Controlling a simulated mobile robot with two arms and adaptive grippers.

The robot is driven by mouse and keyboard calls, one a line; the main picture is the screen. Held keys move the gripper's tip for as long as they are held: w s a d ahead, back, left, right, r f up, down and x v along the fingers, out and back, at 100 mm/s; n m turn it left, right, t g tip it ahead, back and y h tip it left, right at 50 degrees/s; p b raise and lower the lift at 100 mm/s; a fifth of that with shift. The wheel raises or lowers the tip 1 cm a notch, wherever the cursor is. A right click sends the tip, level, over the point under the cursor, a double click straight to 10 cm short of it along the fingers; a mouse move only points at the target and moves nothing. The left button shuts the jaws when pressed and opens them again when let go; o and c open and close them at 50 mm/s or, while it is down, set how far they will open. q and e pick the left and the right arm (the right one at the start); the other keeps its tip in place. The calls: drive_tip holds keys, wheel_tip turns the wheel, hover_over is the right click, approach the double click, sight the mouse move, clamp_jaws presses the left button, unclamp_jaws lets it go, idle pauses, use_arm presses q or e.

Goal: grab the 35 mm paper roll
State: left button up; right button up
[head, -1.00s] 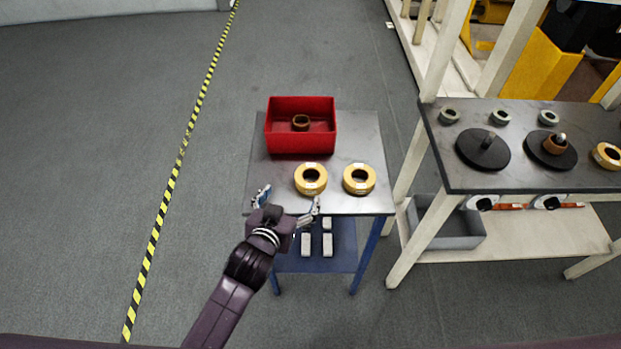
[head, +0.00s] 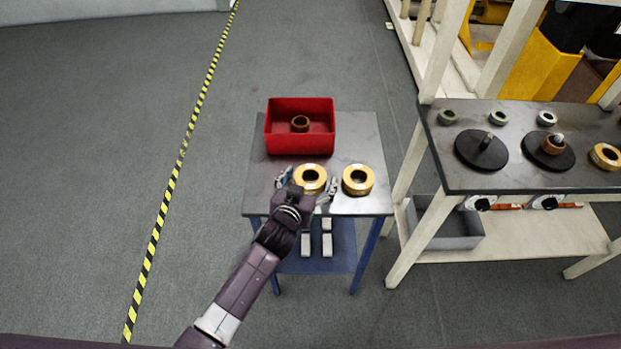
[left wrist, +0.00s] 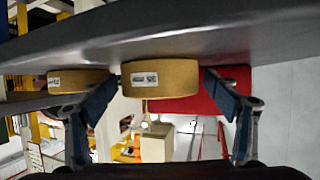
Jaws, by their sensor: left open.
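Two tan paper rolls lie flat on the small table (head: 358,135): a left roll (head: 311,188) and a right roll (head: 358,191). My left gripper (head: 308,178) is open at the table's front, its fingers on either side of the left roll. In the left wrist view, which is upside down, a labelled roll (left wrist: 160,80) sits between the open fingers with gaps on both sides. The other roll (left wrist: 65,82) shows beyond the left finger. The label print is too small to read surely. My right gripper is out of view.
A red bin (head: 301,143) with a small brown ring (head: 300,124) inside stands at the table's back. Pale blocks (head: 306,245) lie on the lower shelf (head: 343,250). A bench (head: 470,180) with discs and rings stands at the right.

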use_arm(q)
drive_tip(key=c, duration=1.2)
drive_tip(key=shift+c, duration=0.6)
drive_tip(key=shift+r, duration=0.15)
